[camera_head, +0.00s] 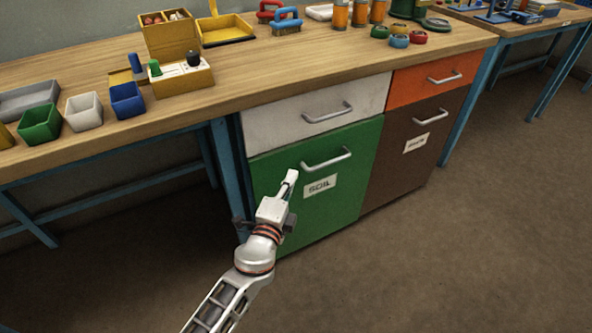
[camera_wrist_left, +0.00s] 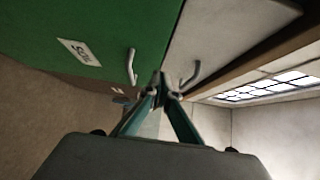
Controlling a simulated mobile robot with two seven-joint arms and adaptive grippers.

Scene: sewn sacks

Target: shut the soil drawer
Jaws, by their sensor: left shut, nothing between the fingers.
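The soil drawer (camera_head: 335,190) has a green front with a bar handle (camera_head: 327,160) and a white SOIL label (camera_head: 320,186). Its front looks about flush with the fronts around it, with no clear gap. My left gripper (camera_head: 292,176) is shut and empty in front of the green front, left of the handle and label. I cannot tell whether its tips touch the front. In the left wrist view the shut fingertips (camera_wrist_left: 160,82) show between the green drawer's handle (camera_wrist_left: 131,66) and the pale drawer's handle (camera_wrist_left: 190,74). My right gripper is not in view.
A pale drawer (camera_head: 285,125) sits above the green one. An orange drawer (camera_head: 415,85) and a brown drawer (camera_head: 400,165) are to the right. The wooden worktop (camera_head: 290,75) carries bins, boxes, brushes and jars. The floor (camera_head: 450,260) in front is clear.

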